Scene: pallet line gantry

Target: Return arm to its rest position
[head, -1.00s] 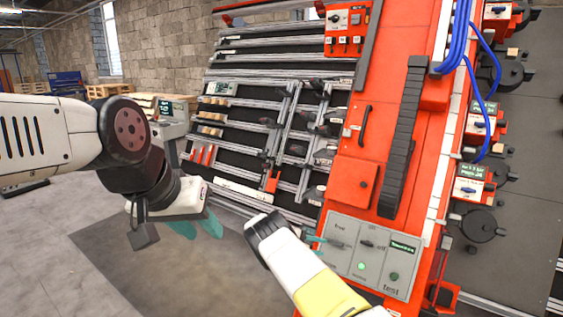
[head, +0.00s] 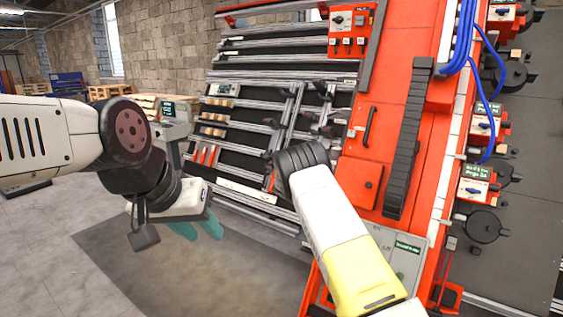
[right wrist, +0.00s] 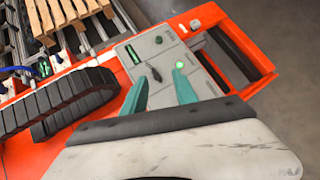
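My left gripper (head: 198,228) hangs over the floor at the left of the head view, with its teal fingers apart and nothing between them. My right arm (head: 335,225), white and yellow with a black joint, rises in front of the grey control panel (head: 412,262) and covers most of it. My right gripper is hidden in the head view. In the right wrist view my right gripper (right wrist: 160,77) has its teal fingers apart. Beyond them are the panel's dark switch (right wrist: 154,73) and a lit green button (right wrist: 179,65); contact cannot be told.
The orange gantry column (head: 385,130) with a black cable chain (head: 405,140) stands close at the right. A rack of metal rails (head: 265,110) is behind my arms. Wooden pallets (head: 108,91) lie far back left. Open floor (head: 60,240) shows at lower left.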

